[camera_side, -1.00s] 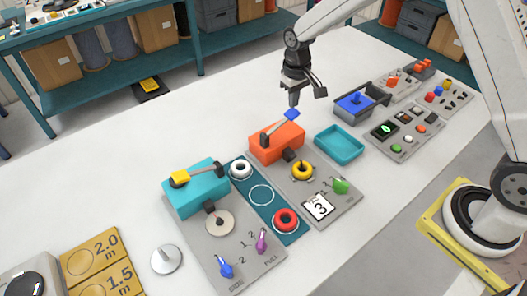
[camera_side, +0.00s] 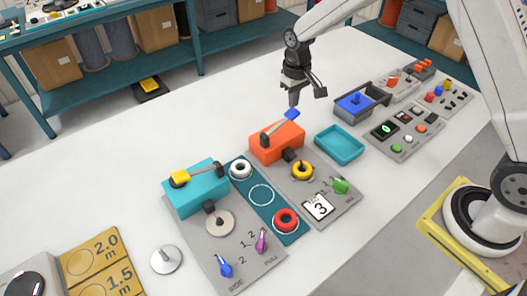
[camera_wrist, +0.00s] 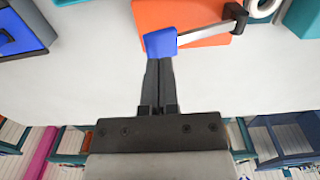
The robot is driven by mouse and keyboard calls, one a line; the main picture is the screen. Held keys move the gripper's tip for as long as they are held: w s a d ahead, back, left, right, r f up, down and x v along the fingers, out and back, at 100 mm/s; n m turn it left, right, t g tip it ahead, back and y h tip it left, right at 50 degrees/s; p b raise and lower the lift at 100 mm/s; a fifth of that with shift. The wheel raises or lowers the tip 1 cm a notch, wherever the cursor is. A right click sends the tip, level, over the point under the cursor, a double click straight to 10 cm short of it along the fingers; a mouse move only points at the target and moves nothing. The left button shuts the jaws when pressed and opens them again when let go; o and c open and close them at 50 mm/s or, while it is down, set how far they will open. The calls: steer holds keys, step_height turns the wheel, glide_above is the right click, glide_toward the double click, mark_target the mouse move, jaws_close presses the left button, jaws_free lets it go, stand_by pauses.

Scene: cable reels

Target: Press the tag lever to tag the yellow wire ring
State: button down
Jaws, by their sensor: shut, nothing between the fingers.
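The yellow wire ring (camera_side: 302,170) lies on the grey plate in front of the orange tagging machine (camera_side: 283,147). The tag lever has a blue handle (camera_side: 292,115) on a metal bar and slants up from the orange machine. My gripper (camera_side: 293,103) is shut and empty, just above the blue handle in the side view. In the wrist view, the shut fingertips (camera_wrist: 159,62) meet the near edge of the blue handle (camera_wrist: 160,42); I cannot tell whether they touch it.
A teal tray (camera_side: 340,145) stands right of the orange machine. A teal machine with a yellow-handled lever (camera_side: 181,177) stands to the left. Between them, a teal strip holds a white ring (camera_side: 240,170) and a red ring (camera_side: 286,219). A card (camera_side: 318,206) reads 3.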

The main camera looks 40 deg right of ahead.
mark_target(293, 112)
steer(key=shift+f, duration=3.6)
steer(key=shift+r, duration=0.1)
step_height(293, 112, up, 12)
steer(key=shift+f, duration=0.1)
